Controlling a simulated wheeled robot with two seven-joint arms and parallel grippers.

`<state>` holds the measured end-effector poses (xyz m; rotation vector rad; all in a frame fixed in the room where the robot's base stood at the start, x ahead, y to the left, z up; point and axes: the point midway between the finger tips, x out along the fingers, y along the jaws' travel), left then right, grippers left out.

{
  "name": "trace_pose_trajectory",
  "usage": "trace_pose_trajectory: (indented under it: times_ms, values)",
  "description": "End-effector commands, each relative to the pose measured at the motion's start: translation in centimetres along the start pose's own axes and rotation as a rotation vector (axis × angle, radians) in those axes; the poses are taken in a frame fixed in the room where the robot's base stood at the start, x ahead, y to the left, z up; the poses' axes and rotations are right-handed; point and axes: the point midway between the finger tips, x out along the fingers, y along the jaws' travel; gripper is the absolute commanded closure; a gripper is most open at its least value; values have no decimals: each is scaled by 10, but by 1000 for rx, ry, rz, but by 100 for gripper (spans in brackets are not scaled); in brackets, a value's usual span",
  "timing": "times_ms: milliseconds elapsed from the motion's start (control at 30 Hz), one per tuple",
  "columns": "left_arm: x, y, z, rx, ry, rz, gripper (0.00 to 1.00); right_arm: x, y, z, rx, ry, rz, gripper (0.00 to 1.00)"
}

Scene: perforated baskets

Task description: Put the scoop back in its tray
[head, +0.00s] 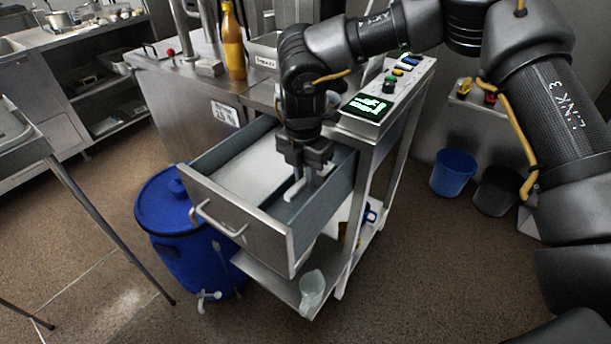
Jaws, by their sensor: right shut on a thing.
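My right gripper (308,172) points down inside the open metal drawer (240,228), at its right side. It is shut on a pale, narrow thing (293,191), probably the scoop; the fingers hide much of it, and I cannot tell whether it touches the drawer floor. A light flat surface (245,165) fills the drawer's left part; the right part is darker blue-grey. I cannot tell which of these is the scoop's tray. My left gripper is not in view.
The drawer juts from a steel counter beside a control panel (367,106). A sauce bottle (232,45) and a labelled bin (264,52) stand on top. A blue barrel (175,225) is at left; a clear jug (312,291) sits on the lower shelf.

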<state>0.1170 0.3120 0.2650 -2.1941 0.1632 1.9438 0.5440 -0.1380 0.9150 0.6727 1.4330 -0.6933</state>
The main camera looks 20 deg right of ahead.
Motion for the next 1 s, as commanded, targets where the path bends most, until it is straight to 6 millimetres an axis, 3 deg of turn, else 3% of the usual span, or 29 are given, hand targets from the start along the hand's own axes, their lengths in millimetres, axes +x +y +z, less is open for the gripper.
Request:
trace_pose_trajectory:
  times_ms: [100,467,500,633,1000]
  values:
    - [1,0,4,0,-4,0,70,10,0,0,1,-1,-1,100]
    - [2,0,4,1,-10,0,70,13,0,-1,1,0,0,100]
    - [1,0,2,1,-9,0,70,13,0,0,1,-1,0,80]
    - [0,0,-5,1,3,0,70,12,0,0,1,-1,0,63]
    - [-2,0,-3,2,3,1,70,8,0,0,0,-2,1,61]
